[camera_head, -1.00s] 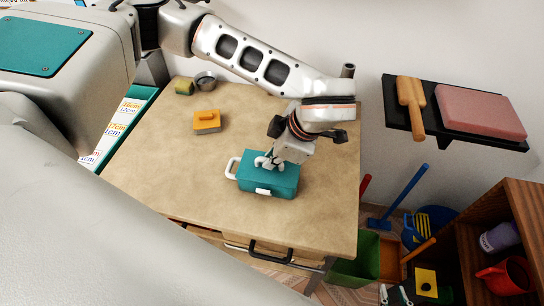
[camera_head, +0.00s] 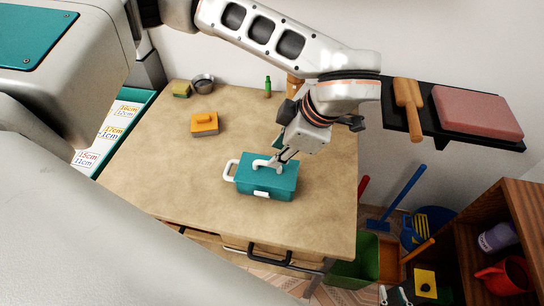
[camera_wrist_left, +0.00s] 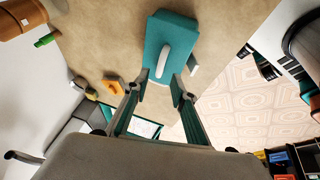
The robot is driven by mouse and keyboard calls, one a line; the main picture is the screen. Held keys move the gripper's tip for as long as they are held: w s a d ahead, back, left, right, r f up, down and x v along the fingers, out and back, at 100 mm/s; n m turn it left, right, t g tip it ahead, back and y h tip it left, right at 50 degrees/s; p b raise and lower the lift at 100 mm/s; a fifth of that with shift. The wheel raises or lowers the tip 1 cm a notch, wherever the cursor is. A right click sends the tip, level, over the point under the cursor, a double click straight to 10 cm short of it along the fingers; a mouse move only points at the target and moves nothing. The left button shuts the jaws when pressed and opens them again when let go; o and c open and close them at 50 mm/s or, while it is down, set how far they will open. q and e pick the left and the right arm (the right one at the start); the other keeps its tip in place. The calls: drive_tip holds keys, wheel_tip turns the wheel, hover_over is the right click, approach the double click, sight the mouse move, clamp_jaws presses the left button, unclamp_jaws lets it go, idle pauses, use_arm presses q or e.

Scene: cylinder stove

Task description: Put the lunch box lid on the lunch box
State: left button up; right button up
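The teal lunch box (camera_head: 266,190) with a white side handle and white front latch stands on the wooden table. Its teal lid (camera_head: 250,162), with a white top handle, lies on top of it and looks level. In the left wrist view the lid (camera_wrist_left: 183,33) and handle lie beyond the fingertips. My left gripper (camera_head: 284,157) is just above the right end of the lid's handle. Its fingers (camera_wrist_left: 160,84) are apart with nothing between them. My right gripper (camera_head: 395,294) shows only its fingertips, apart and empty, at the bottom edge, away from the table.
An orange-topped block (camera_head: 204,123), a metal bowl (camera_head: 203,83), a sponge (camera_head: 181,89) and a green bottle (camera_head: 268,86) stand toward the table's back. A wall shelf (camera_head: 440,128) and a wooden cabinet (camera_head: 505,215) are at right. The table's left front is clear.

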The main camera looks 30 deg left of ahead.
use_arm(q)
drive_tip(key=v, duration=0.6)
idle(0.3)
drive_tip(key=shift+s, duration=0.1)
